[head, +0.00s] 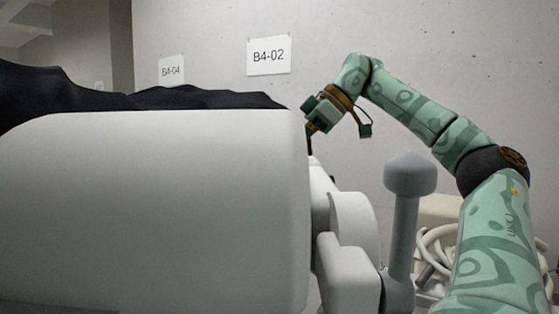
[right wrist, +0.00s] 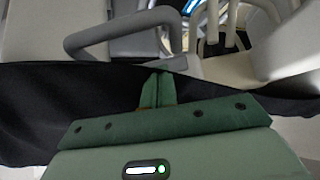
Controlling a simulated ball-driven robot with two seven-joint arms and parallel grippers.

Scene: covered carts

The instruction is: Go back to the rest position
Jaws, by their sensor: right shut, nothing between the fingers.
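My right arm reaches in from the right of the head view and bends down, so that my right gripper (head: 310,131) is at the far right edge of a large white cart (head: 160,205). The cart's edge partly hides the fingertips there. In the right wrist view the green fingers of this gripper (right wrist: 158,88) are shut together with nothing between them. A black cover (right wrist: 50,105) shows around and behind them; whether they touch it I cannot tell. My left gripper is not in view.
The black cover (head: 190,97) lies along the cart's top in the head view. A grey post with a knob (head: 402,195) and coiled pale hoses (head: 440,250) stand right of the cart. A grey handle (right wrist: 120,30) shows above the fingers in the wrist view.

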